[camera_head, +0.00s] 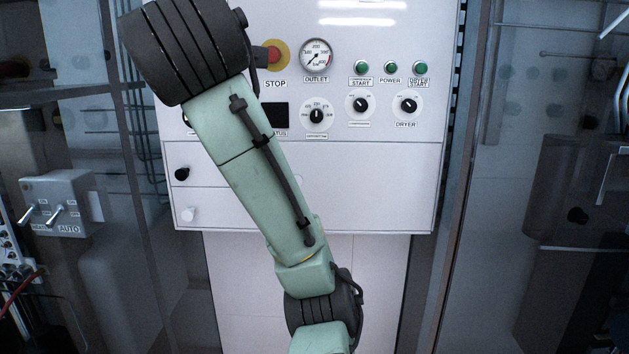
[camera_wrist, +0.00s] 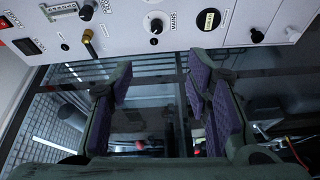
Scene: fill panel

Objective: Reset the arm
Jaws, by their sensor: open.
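My arm, green with black joints, crosses the head view from the bottom centre to the upper left, in front of the white control panel (camera_head: 360,180). My gripper is outside the head view. In the wrist view my gripper (camera_wrist: 158,85) is open, its two purple-padded fingers apart with nothing between them. The panel shows along the top of the wrist view (camera_wrist: 125,30), with a black knob (camera_wrist: 156,25) and a yellowish lever (camera_wrist: 89,42). The fingers are below the panel's lower edge in that picture and touch nothing that I can see.
A grey switch box (camera_head: 58,203) with two toggles is at left. Glass panes flank the panel.

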